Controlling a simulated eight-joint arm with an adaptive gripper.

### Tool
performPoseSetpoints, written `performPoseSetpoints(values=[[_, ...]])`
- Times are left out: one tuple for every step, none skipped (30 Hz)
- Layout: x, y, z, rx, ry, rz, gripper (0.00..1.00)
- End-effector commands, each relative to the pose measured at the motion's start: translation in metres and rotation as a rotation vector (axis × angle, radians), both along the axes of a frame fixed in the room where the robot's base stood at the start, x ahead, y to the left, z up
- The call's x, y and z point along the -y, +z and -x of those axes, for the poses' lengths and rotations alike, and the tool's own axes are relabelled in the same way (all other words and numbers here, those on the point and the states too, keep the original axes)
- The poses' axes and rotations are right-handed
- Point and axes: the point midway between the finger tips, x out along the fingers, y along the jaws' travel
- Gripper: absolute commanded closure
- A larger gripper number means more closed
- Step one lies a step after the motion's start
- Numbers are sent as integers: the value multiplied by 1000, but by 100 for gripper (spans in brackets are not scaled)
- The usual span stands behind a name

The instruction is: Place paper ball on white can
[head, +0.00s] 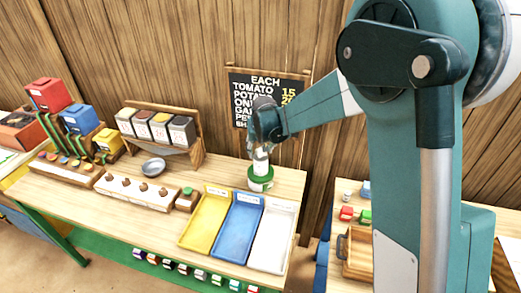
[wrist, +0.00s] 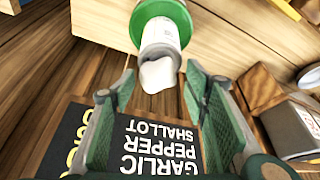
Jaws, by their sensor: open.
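A white can (wrist: 160,38) stands on a round green base in the wrist view, where the scene looks upside down. In the head view the can (head: 261,166) stands on its green base at the table's back right. A crumpled white paper ball (wrist: 156,76) is at the can's top end and appears to touch it. My gripper (wrist: 160,69) is open, with one finger on each side of the ball and gaps between. In the head view my gripper (head: 259,141) is just above the can and hides most of the ball.
Yellow (head: 205,222), blue (head: 237,229) and white (head: 273,238) trays lie in front of the can. A chalkboard price sign (head: 240,95) hangs close behind my gripper. A grey bowl (head: 153,167) and a rack of bins (head: 160,127) stand to the left.

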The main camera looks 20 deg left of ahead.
Motion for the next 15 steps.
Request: performPoseSetpoints(values=[[0,1,0,0,0,0,54],[0,2,0,0,0,0,54],[0,2,0,0,0,0,54],[0,3,0,0,0,0,54],[0,4,0,0,0,0,54],[0,6,1,0,0,0,54],[1,7,2,0,0,0,54],[1,9,3,0,0,0,54],[1,12,4,0,0,0,54],[2,14,4,0,0,0,54],[2,16,5,0,0,0,54],[3,20,7,0,0,0,54],[3,23,8,0,0,0,54],[3,26,9,0,0,0,54],[4,30,11,0,0,0,54]])
